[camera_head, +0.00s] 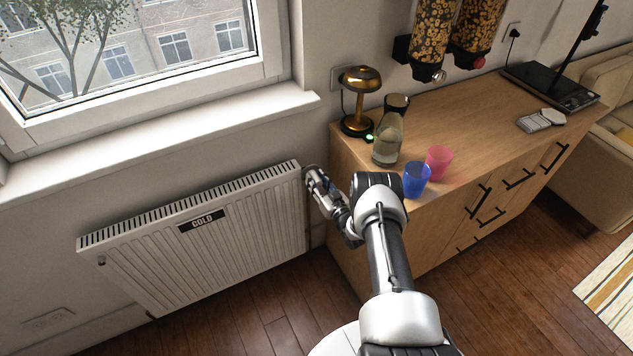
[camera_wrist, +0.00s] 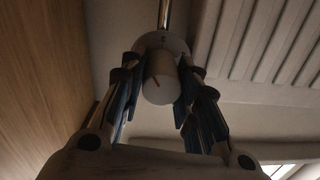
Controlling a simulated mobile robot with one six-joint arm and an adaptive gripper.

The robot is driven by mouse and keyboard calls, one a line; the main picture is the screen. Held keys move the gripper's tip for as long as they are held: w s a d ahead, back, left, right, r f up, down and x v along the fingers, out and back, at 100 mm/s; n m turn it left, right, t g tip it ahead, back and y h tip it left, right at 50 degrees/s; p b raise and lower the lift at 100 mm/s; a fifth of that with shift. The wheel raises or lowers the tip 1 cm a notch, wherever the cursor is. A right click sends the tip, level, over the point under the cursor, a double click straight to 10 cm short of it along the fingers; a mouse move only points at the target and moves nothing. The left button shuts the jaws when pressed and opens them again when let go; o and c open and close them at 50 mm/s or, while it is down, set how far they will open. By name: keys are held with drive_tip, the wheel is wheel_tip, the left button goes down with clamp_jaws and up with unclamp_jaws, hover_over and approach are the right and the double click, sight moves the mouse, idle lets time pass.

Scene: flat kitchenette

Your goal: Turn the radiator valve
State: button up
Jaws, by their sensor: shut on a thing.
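The white radiator (camera_head: 205,240) hangs under the window and bears a dark label reading "COLD". My gripper (camera_head: 312,177) is at the radiator's right end, in the gap beside the wooden cabinet. In the wrist view, its two fingers (camera_wrist: 161,92) are on either side of the knob and shut on it. In the head view, my gripper hides most of the valve.
The wooden cabinet (camera_head: 345,215) stands close on the right of my gripper. On it are a blue cup (camera_head: 416,180), a pink cup (camera_head: 438,162), a glass carafe (camera_head: 388,138) and a brass lamp (camera_head: 360,100). The windowsill (camera_head: 170,135) juts out above the radiator. The wooden floor in front is clear.

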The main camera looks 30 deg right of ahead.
drive_tip(key=m, duration=0.3)
drive_tip(key=shift+m, duration=0.3)
drive_tip(key=m, duration=0.3)
drive_tip(key=shift+m, duration=0.3)
drive_tip(key=m, duration=0.3)
drive_tip(key=shift+f+m, duration=0.1)
drive_tip(key=shift+m, duration=0.3)
drive_tip(key=m, duration=0.4)
drive_tip(key=shift+d+m, duration=0.1)
drive_tip(key=shift+m, duration=0.2)
drive_tip(key=m, duration=0.3)
drive_tip(key=shift+f+m, duration=0.1)
drive_tip(key=shift+m, duration=0.3)
drive_tip(key=m, duration=0.3)
drive_tip(key=shift+m, duration=0.3)
drive_tip(key=m, duration=0.3)
drive_tip(key=shift+m, duration=0.3)
drive_tip(key=shift+m+h, duration=0.3)
drive_tip(key=shift+m, duration=1.7)
drive_tip(key=shift+f, duration=0.1)
